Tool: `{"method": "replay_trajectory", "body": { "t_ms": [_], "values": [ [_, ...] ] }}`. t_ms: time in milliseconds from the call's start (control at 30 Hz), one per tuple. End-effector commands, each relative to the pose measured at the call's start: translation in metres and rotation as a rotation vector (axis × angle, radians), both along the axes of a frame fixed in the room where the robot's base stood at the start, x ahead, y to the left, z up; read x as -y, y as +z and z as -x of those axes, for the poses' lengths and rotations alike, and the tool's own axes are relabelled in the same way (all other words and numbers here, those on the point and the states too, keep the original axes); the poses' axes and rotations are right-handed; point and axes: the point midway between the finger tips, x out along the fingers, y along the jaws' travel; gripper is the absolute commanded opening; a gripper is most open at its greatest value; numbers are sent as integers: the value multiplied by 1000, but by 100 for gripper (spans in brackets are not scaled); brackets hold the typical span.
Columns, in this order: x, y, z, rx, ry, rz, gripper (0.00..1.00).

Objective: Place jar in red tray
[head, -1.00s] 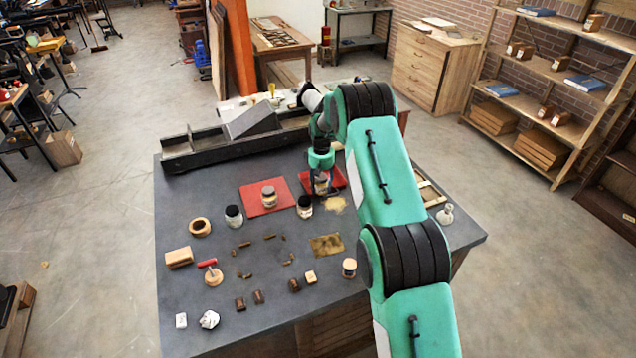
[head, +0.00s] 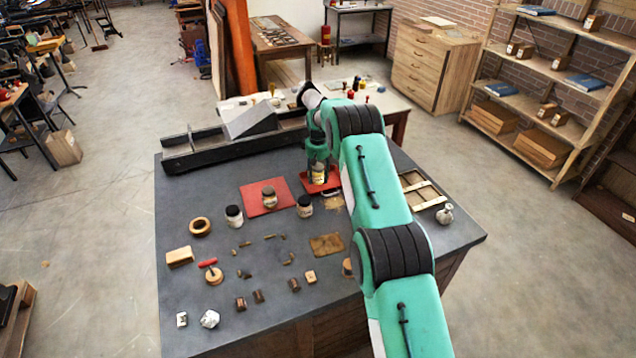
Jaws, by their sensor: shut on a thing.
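My gripper (head: 318,178) points down with its fingers closed around a jar (head: 319,174) with a pale label. The jar looks upright and appears over or inside the red tray (head: 307,185); I cannot tell whether its base touches the tray. My gripper and arm hide part of the tray. Left of it, another jar (head: 269,197) stands on a flat red mat (head: 254,203). Dark-lidded jars stand nearby, one (head: 304,206) just in front of the tray and one (head: 234,216) left of the mat.
A long dark metal rail (head: 205,154) lies along the table's back edge. A wooden ring (head: 200,227), a wood block (head: 180,256), stamps and small pieces lie left and front. A small pale flask (head: 445,214) and a wooden frame (head: 424,190) are at right.

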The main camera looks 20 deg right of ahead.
Motion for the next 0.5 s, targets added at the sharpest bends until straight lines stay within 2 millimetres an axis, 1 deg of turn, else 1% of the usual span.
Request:
{"method": "replay_trajectory", "body": {
  "t_ms": [167, 500],
  "values": [
    [0, -2, 0, 0, 0, 0, 13],
    [0, -32, 1, -1, 0, 0, 13]
  ]
}}
